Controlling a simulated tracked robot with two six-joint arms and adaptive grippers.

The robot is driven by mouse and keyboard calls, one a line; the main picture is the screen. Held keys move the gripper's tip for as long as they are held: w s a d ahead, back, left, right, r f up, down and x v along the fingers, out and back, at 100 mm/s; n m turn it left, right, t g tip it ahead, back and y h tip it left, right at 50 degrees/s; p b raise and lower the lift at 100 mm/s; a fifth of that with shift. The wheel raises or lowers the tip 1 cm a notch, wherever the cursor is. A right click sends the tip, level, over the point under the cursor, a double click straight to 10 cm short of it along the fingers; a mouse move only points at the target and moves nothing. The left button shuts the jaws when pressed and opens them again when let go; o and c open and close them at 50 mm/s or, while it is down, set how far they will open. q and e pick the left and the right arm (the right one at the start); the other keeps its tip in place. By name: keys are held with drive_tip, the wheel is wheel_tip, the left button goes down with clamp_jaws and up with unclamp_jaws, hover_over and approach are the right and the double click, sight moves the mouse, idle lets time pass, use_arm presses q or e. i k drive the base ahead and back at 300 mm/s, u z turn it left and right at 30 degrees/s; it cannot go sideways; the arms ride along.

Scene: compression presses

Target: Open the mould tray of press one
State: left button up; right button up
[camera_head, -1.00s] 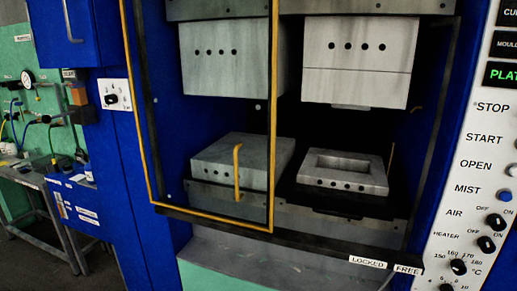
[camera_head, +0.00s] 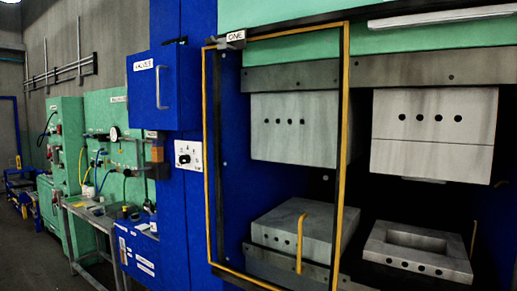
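The mould tray (camera_head: 418,248) is a grey block with a rectangular recess, on the right of the lower opening. A two-part grey upper mould block (camera_head: 433,130) hangs above it, with a gap between them. A yellow-edged guard door (camera_head: 345,105) with a yellow handle (camera_head: 300,243) stands in front of the left half, before a lower grey block (camera_head: 300,230). The right half is uncovered. Neither of my grippers is in view.
A blue cabinet (camera_head: 170,88) with a handle juts out left of the press, above a white switch plate (camera_head: 188,154). Further left are a workbench (camera_head: 95,213) with hoses and a gauge, and green machines (camera_head: 68,150). Grey floor is open at the lower left.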

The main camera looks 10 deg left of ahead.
sight(394, 256)
drive_tip(key=k, duration=1.25)
drive_tip(key=u, duration=0.1)
drive_tip(key=i, duration=1.65)
drive_tip(key=z, duration=0.7)
